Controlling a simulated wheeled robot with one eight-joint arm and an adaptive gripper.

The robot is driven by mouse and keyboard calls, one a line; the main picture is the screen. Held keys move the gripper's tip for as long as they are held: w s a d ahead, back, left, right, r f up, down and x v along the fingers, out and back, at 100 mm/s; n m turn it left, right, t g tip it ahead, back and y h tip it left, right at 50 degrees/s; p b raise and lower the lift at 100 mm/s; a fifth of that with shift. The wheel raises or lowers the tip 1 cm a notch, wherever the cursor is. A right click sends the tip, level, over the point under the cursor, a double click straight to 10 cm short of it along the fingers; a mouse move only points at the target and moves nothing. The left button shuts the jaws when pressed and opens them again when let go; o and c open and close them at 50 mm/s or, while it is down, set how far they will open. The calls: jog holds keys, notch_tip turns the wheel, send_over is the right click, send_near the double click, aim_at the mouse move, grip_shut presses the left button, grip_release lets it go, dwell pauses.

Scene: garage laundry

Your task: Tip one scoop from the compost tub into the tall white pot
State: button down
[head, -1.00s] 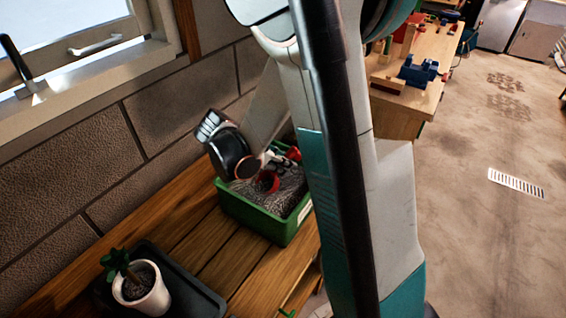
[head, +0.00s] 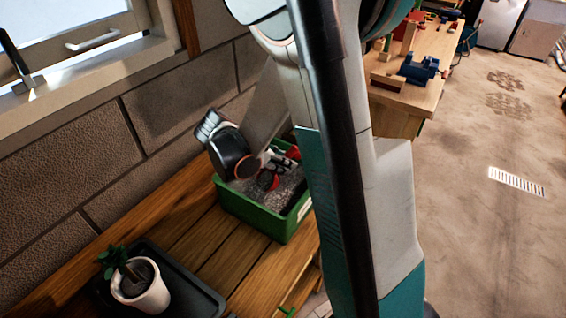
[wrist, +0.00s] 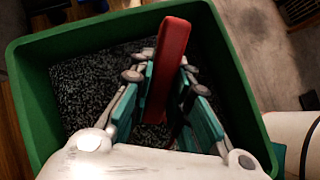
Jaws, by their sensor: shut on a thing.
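The green compost tub (head: 252,214) stands on the slatted wooden bench, with dark speckled compost (wrist: 85,95) inside. My gripper (wrist: 163,85) is over the tub and shut on the red scoop (wrist: 172,55), whose handle rises between the fingers in the wrist view. In the head view the red scoop (head: 268,180) is low at the compost surface, partly hidden by my wrist. I cannot tell how much compost it holds. A white pot (head: 152,296) with a small green plant stands at the lower left, apart from the tub.
The white pot stands on a black tray (head: 196,284). Bare bench slats (head: 190,235) lie between tray and tub. A block wall and window sill (head: 90,85) bound the bench behind. A workbench with a blue vise (head: 418,68) stands farther back.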

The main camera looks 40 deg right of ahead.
notch_tip(320, 180, up, 14)
jog(key=p, duration=0.9)
jog(key=shift+p, duration=0.4)
